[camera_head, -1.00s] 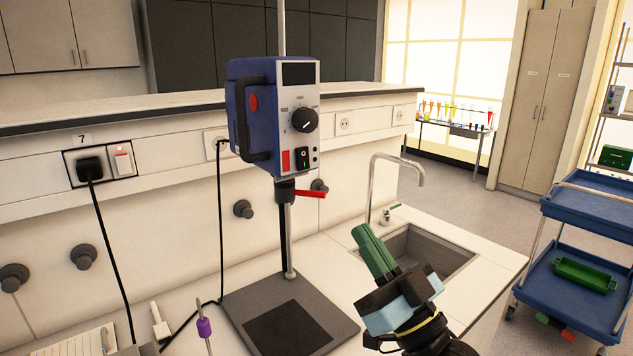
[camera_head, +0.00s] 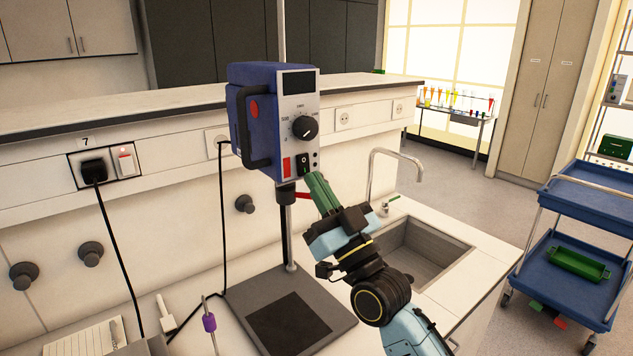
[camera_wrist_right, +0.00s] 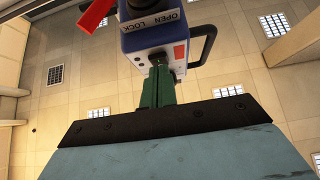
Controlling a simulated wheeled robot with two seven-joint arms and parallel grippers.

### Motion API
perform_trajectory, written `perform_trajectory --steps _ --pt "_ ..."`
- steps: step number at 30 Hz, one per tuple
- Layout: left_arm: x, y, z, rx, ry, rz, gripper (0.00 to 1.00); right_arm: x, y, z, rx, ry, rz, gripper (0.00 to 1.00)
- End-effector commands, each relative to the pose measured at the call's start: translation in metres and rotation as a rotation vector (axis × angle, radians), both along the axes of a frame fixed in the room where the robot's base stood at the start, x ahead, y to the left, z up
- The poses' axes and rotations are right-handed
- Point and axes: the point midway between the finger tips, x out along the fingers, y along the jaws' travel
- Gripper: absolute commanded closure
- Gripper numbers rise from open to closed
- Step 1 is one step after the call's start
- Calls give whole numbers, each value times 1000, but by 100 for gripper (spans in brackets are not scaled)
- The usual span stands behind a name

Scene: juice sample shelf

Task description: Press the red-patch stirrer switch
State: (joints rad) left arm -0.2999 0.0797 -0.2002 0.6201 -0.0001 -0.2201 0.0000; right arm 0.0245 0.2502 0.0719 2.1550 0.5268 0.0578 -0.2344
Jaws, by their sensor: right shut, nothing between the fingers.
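The blue overhead stirrer (camera_head: 255,115) hangs on its rod, with a grey front panel and a black dial. A red patch (camera_head: 286,166) sits low on the panel, beside the black rocker switch (camera_head: 303,163). My right gripper (camera_head: 314,177) has green fingers, shut and empty, pointing up at the panel's lower edge close to the switch. In the right wrist view the fingertips (camera_wrist_right: 158,64) overlap the stirrer's lower front, near the red patch (camera_wrist_right: 179,52); I cannot tell whether they touch. My left gripper is not in view.
A red lever (camera_head: 304,196) sticks out below the stirrer, near my right fingers. The stirrer's base plate (camera_head: 340,322) stands on the bench beside a sink (camera_head: 430,252) with a tap (camera_head: 388,154). A wall socket (camera_head: 92,168) with a switch is at left.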

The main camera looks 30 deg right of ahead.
Motion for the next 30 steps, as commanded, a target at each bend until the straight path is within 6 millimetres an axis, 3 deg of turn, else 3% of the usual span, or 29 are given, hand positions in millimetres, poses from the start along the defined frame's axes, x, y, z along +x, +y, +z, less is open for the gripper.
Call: perform_trajectory --steps 14,21,30 --pt "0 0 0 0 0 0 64 6 0 -1 0 -3 0 100" --pt "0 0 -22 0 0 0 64 13 1 -7 6 -63 -1 100" --pt "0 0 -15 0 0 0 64 10 2 -4 6 -58 2 100"
